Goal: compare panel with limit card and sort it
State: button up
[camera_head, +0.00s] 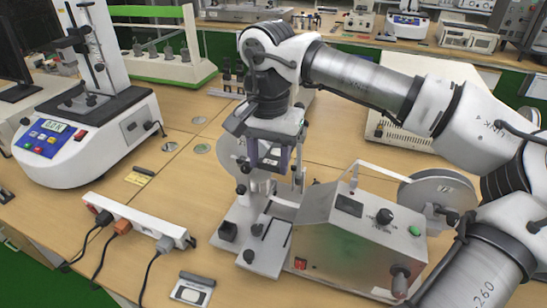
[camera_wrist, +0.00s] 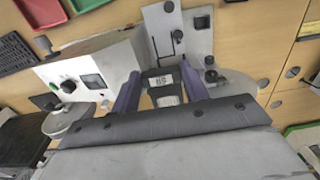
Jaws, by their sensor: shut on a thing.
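My gripper (camera_head: 272,160) is above the metal bed of the grey test machine (camera_head: 350,245), pointing down. In the wrist view, its two purple fingers (camera_wrist: 161,92) are closed on a small dark piece with white number labels (camera_wrist: 160,81), which I take to be the panel. The number is not clearly readable. The fingers hide part of it, and I cannot tell whether it touches the machine. I cannot tell which is the limit card.
A power strip (camera_head: 138,222) with plugged cables lies at the front left. A white instrument with a display (camera_head: 85,140) stands at the left. The wrist view shows a red tray (camera_wrist: 42,12) at top left.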

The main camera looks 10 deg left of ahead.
jog(key=shift+f+b, duration=9.85)
jog(key=shift+f, duration=2.7)
